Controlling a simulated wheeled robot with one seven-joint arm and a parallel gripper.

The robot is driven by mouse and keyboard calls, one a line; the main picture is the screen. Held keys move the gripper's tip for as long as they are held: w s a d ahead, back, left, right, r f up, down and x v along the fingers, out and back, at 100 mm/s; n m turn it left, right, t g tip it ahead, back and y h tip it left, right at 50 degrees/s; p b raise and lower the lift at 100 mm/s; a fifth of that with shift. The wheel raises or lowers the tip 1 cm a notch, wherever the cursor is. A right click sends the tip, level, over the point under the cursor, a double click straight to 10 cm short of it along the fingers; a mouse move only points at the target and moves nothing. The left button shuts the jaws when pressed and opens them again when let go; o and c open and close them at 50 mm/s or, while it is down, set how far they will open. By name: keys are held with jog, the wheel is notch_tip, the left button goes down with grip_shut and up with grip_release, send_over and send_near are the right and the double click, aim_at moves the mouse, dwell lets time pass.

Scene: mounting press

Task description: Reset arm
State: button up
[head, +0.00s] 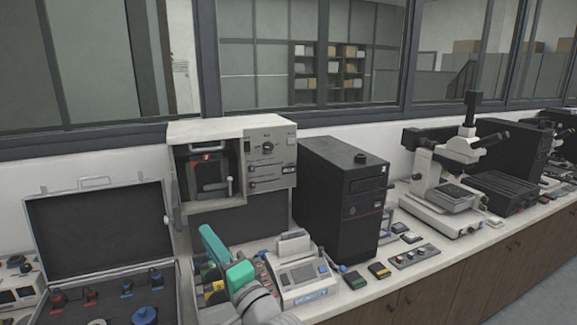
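My arm comes in from the bottom of the head view, with pale grey rounded links. Teal parts at its end, which look like my gripper (226,262), are above the bench in front of the mounting press (232,165). I cannot make out two separate fingertips, so whether it is open or shut does not show. No object is clearly seen in it. The press is a pale box with a dark recess on its left, a lever in it, and a panel with a knob on its right.
An open dark case (100,235) with red and blue parts lies left of my arm. A small grey device (302,275) sits close on its right. Beyond are a black tower (342,200), a button box (412,256) and a microscope (450,175). Windows line the back wall.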

jog(key=s+d+f+h, duration=0.3)
jog(key=s+d+f, duration=0.15)
jog(key=f, duration=0.55)
jog(key=s+d+f+t+h, duration=0.1)
jog(key=s+d+f+h, duration=0.35)
jog(key=f, duration=0.55)
jog(key=s+d+f+h, duration=0.3)
jog(key=s+f, duration=0.2)
jog(key=f, duration=0.6)
jog(key=s+d+f+n+h, duration=0.1)
jog(key=s+d+f, duration=0.15)
jog(key=s, duration=0.55)
jog(key=s+d+f+n+h, duration=0.2)
jog(key=s+f, duration=0.2)
jog(key=s, duration=0.3)
jog(key=s+r+n+g, duration=0.1)
jog(key=s+n, duration=0.4)
jog(key=s, duration=1.1)
jog(key=shift+d+g, duration=0.3)
jog(key=shift+d, duration=0.15)
